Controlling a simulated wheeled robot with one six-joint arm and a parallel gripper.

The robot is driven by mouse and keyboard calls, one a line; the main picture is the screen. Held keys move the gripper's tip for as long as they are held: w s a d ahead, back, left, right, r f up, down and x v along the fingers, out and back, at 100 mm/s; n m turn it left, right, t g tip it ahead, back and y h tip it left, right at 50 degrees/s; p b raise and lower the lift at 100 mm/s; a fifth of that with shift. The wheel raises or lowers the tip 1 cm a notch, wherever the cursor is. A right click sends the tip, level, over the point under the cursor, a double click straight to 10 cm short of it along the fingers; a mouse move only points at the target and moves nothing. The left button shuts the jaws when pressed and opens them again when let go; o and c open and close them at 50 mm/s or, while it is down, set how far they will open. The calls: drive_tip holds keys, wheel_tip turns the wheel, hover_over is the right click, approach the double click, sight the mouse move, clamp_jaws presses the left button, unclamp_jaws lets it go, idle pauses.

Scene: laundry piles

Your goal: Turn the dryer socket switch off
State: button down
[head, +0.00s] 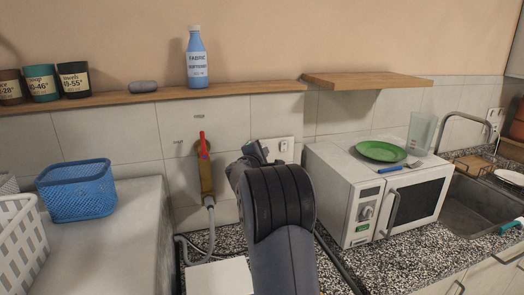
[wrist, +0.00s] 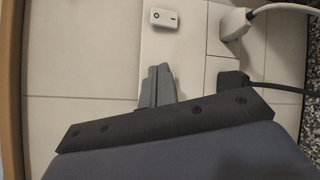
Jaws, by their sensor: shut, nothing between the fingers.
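A pale wall socket plate (head: 278,157) is on the tiles behind my arm in the head view, with a small white switch unit (head: 283,146) on it. In the wrist view a small white switch unit (wrist: 164,17) with a round dark dot and a short mark shows near the top. My gripper (wrist: 160,69) is shut and empty, its fingertips below that unit in the picture and apart from it. In the head view my arm hides most of the gripper. I cannot tell which position the switch is in, and no dryer label is readable.
In the wrist view a white plug (wrist: 234,24) and a black plug (wrist: 234,78) with cables are to the right of my fingers. A microwave (head: 360,200) stands right of my arm. A red-handled valve (head: 204,150) with a hose is left. A shelf (head: 150,96) runs above.

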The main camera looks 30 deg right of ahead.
drive_tip(key=shift+s, duration=0.1)
drive_tip(key=s+b, duration=0.3)
drive_tip(key=s+a+b, duration=0.1)
drive_tip(key=shift+s+a+f, duration=0.1)
drive_tip(key=shift+s+f, duration=0.2)
drive_tip(key=shift+w+r, duration=0.1)
idle(0.4)
drive_tip(key=p, duration=0.1)
drive_tip(key=w+p, duration=0.1)
drive_tip(key=p, duration=0.1)
drive_tip(key=shift+w+d+r+p, duration=0.2)
drive_tip(key=shift+d+r+p, duration=0.05)
drive_tip(key=shift+p, duration=0.15)
drive_tip(key=shift+p, duration=0.4)
